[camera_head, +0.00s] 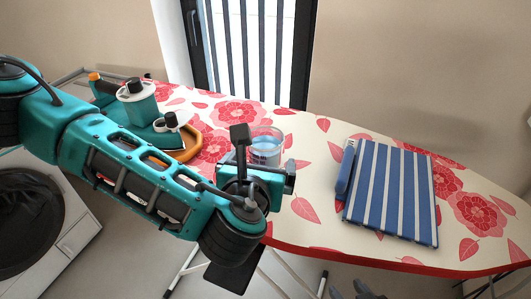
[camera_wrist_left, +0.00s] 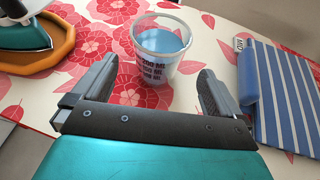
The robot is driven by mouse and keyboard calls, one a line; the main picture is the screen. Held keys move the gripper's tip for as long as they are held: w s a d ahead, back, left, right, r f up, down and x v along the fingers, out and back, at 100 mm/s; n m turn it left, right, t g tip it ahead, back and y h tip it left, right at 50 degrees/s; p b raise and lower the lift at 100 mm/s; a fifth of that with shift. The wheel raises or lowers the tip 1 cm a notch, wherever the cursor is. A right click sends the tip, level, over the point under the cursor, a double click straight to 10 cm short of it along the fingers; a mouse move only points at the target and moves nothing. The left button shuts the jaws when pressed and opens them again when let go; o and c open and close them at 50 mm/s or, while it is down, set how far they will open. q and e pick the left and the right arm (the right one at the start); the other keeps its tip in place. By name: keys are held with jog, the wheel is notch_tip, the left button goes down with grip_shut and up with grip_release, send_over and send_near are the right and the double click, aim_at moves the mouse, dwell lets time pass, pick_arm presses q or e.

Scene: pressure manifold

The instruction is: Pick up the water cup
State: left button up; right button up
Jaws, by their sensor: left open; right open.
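The water cup (camera_head: 265,147) is a clear measuring cup with dark markings and blue water, upright on the floral ironing board (camera_head: 310,225). In the left wrist view the cup (camera_wrist_left: 158,68) stands just beyond my left gripper (camera_wrist_left: 155,88), centred between its fingers with space on both sides. My left gripper (camera_head: 265,160) is open and empty, on the near side of the cup. In the head view it partly hides the cup's lower left. What seem to be the tips of my right gripper (camera_head: 350,290) show at the bottom edge, low beside the board, apart and empty.
A folded blue striped cloth (camera_head: 390,195) lies to the right. A washing machine (camera_head: 75,235) stands at the left.

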pick_arm(q)
jog(key=shift+x, duration=1)
jog(key=shift+a+f+x, duration=0.1)
jog(key=shift+f+x, duration=0.1)
jog(key=shift+x, duration=0.7)
jog(key=shift+a+f+x, duration=0.1)
jog(key=shift+f+x, duration=0.05)
jog(key=shift+x, duration=0.75)
jog(key=shift+f+x, duration=0.2)
jog(key=shift+x, duration=0.7)
jog(key=shift+s, duration=0.2)
jog(key=c, duration=1.2)
